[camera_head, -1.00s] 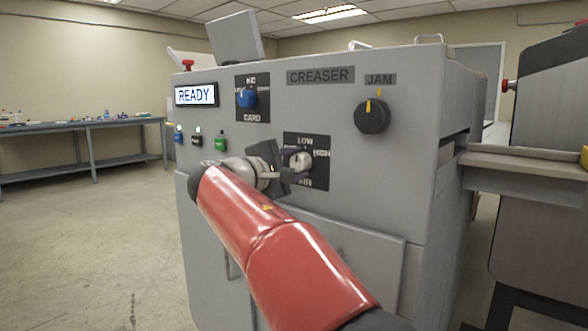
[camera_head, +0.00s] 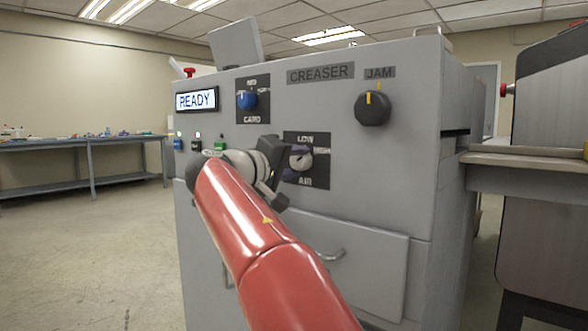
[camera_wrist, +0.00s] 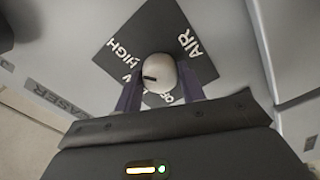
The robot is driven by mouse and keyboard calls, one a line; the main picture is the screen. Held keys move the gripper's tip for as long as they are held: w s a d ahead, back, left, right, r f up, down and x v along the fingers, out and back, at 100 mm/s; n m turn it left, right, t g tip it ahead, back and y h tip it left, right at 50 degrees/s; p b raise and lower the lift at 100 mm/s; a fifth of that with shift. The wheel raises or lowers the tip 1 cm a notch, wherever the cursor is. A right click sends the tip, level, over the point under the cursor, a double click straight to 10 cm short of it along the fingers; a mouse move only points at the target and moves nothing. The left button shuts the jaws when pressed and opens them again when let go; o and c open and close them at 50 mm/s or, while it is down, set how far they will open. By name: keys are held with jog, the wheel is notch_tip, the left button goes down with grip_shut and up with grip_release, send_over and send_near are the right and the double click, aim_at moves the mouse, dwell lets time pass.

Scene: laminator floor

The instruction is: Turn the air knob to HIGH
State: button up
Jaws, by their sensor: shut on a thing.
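The air knob (camera_wrist: 160,72) is pale and rounded and sits on a black plate (camera_wrist: 205,72) in the wrist view. The plate carries the words HIGH, AIR, OFF and a partly hidden LOW. A dark mark on the knob faces the picture's left, roughly toward the LOW and HIGH side; its exact setting I cannot tell. My gripper (camera_wrist: 160,93) is shut on the knob, one finger on each side.
The grey creaser machine (camera_head: 390,180) has a blue card knob (camera_head: 246,99) above left and a black jam knob (camera_head: 372,107) above right. A READY display (camera_head: 196,99) is lit. Open floor (camera_head: 90,260) lies left.

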jog(key=shift+f+m, duration=0.1)
jog(key=shift+m, duration=0.4)
jog(key=o, duration=1)
jog(key=shift+c, duration=0.2)
jog(key=v, duration=0.8)
jog(key=shift+b, duration=0.35)
